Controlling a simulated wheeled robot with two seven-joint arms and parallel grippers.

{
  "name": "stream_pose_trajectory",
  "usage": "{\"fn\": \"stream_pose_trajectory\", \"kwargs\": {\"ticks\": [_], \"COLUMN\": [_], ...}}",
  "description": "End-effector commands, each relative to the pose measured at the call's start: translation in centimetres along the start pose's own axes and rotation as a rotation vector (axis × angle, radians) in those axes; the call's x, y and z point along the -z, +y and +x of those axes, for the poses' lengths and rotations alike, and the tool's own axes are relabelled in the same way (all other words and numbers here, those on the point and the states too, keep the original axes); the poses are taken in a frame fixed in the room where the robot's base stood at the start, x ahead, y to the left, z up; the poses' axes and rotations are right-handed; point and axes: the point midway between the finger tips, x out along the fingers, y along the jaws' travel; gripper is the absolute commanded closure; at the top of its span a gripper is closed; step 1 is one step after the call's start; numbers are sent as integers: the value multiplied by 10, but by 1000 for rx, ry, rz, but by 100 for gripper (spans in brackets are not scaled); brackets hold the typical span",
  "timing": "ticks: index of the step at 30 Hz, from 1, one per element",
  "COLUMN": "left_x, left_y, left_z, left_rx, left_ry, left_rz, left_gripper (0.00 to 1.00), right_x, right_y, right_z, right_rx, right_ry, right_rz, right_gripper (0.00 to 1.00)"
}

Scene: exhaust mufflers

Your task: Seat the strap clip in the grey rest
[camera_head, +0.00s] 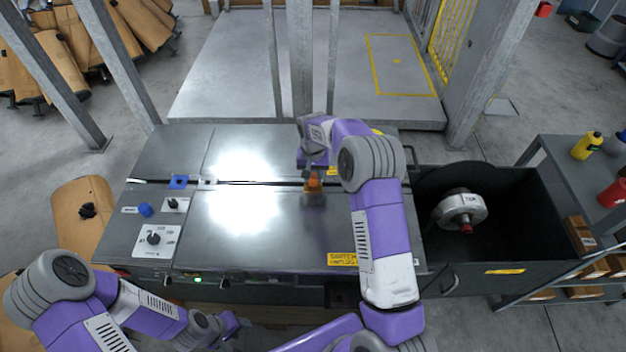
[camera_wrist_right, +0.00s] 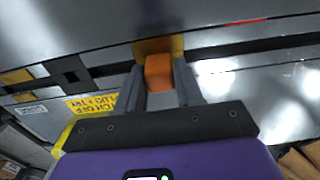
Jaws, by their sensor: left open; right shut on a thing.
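My right gripper (camera_head: 313,180) reaches down over the middle of the steel bench, close to its long dark slot. It is shut on an orange piece, which looks like the strap clip (camera_head: 314,187). In the right wrist view the clip (camera_wrist_right: 158,72) sits between the two fingers (camera_wrist_right: 158,88), with a yellow-brown part behind its far end. Whether it touches the bench is unclear. A small light-grey square with a dark centre, possibly the grey rest (camera_head: 207,181), lies on the slot further left, apart from the clip. My left gripper (camera_head: 235,326) is open and empty, low at the bench's front.
A blue square (camera_head: 178,182) lies on the slot beside the grey one. Black knobs (camera_head: 153,238) and a blue block (camera_head: 146,209) stand at the bench's left. The bench's left-middle top is clear.

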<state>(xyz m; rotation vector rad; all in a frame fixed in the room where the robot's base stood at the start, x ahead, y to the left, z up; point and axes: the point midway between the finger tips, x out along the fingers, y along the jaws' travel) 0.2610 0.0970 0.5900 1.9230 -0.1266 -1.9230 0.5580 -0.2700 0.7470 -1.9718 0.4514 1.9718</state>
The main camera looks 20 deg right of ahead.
Motion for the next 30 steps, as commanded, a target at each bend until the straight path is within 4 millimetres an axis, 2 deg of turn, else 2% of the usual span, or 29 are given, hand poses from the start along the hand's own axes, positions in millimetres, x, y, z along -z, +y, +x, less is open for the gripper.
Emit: {"fn": "stream_pose_trajectory", "kwargs": {"ticks": [8,21,25,30], "left_x": [0,-1,-1,-1], "left_y": [1,11,12,11], "left_z": [-3,-28,-31,-31], "left_rx": [0,0,0,0], "left_ry": [0,0,0,0], "left_rz": [0,0,0,0], "left_gripper": [57,57,57,57], "right_x": [0,1,0,0], "right_y": [0,0,0,0], "right_z": [-7,-88,-98,-100], "right_rx": [1,1,1,0], "right_ry": [2,2,1,0], "right_rz": [0,1,1,0], "right_gripper": [91,91,91,91]}}
